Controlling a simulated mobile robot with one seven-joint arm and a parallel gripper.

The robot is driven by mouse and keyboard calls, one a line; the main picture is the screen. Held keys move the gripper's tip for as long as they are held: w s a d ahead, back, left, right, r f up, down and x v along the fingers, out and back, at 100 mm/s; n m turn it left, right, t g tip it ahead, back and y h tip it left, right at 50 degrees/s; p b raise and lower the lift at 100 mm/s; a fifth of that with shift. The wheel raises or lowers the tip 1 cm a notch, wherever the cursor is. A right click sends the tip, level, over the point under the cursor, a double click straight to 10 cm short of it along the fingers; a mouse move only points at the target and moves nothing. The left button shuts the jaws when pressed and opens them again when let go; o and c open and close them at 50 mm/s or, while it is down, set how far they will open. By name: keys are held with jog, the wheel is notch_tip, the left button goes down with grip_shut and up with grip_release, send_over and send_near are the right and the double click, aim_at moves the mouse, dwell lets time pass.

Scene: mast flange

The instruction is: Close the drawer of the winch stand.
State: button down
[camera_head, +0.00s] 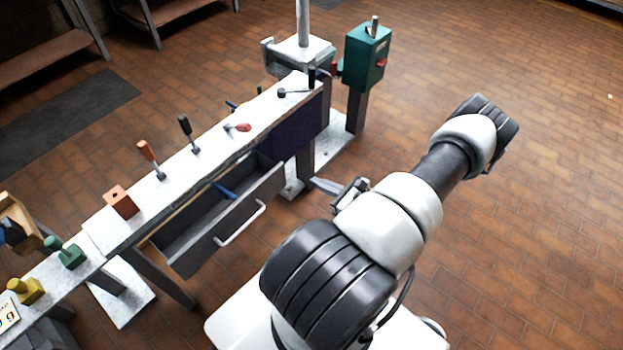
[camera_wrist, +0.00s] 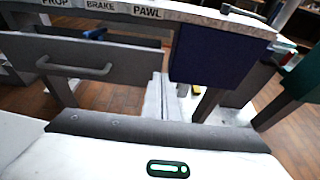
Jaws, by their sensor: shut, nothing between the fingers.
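The winch stand (camera_head: 215,172) is a long narrow bench with a pale worn top. Its grey drawer (camera_head: 230,222) is pulled out, with the inside showing and a blue item (camera_head: 225,190) in it. The drawer front has a pale bar handle (camera_head: 241,225). In the wrist view the drawer front (camera_wrist: 105,65) and its handle (camera_wrist: 75,70) are at the upper left. My gripper (camera_head: 318,184) is shut and empty, to the right of the drawer and apart from it. My arm hides part of the gripper.
Several levers stand on the top, including an orange-handled one (camera_head: 148,155) and a black one (camera_head: 187,130). A dark blue panel (camera_head: 293,133) sits right of the drawer. A teal box on a post (camera_head: 366,60) stands behind. Tiled floor (camera_head: 540,220) at the right is clear.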

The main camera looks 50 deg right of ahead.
jog(key=b, duration=0.1)
send_near(283, 166)
jog(key=x, duration=0.5)
jog(key=shift+f, duration=0.2)
jog(key=shift+w+a, duration=0.1)
jog(key=shift+w, duration=0.4)
jog(key=w+b, duration=0.1)
jog(key=w, duration=0.9)
jog(key=shift+w+a+b, duration=0.3)
jog(key=shift+a+b, duration=0.1)
jog(key=shift+r, duration=0.2)
